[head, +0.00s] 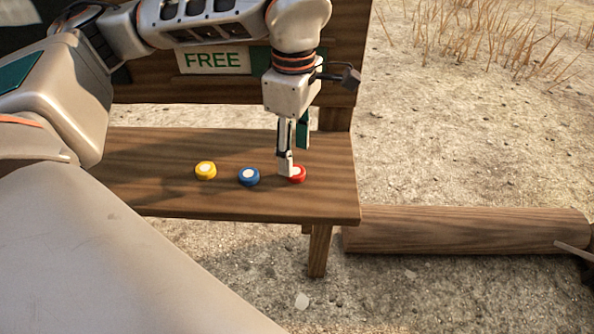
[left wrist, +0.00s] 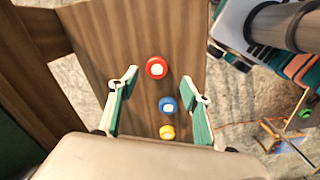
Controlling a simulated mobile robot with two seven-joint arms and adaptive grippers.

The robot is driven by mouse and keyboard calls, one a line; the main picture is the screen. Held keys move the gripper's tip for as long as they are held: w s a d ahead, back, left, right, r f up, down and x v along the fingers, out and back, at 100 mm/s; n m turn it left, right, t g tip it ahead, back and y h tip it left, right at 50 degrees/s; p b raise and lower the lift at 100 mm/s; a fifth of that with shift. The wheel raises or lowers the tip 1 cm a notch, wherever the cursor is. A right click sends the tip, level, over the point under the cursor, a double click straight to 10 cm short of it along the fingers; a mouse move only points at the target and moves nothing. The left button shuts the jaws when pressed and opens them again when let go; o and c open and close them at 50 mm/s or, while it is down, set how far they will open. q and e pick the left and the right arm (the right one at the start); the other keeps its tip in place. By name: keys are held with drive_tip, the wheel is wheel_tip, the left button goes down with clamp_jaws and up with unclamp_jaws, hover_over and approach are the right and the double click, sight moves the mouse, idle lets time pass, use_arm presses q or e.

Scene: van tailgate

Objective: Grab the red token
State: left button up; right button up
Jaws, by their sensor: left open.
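The red token (head: 299,174) with a white centre lies on the wooden bench near its right end. My left gripper (head: 293,160) points down just above and beside it in the head view, and one finger hides part of the token. In the left wrist view the red token (left wrist: 157,68) shows ahead of the gap between the open fingers (left wrist: 163,92), left of its middle. The gripper is empty, and I cannot tell its exact height above the bench. My right gripper is not in view.
A blue token (head: 249,177) and a yellow token (head: 205,171) lie in a row left of the red one on the bench (head: 150,160). A board with a "FREE" sign (head: 214,60) stands behind. A log (head: 470,230) lies on the ground at the right.

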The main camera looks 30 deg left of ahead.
sight(295, 171)
use_arm(q)
drive_tip(key=f, duration=0.5)
drive_tip(key=shift+w+a, duration=0.1)
drive_tip(key=shift+w, duration=0.2)
drive_tip(key=shift+c, duration=0.3)
drive_tip(key=c, duration=0.9)
drive_tip(key=shift+o, duration=0.2)
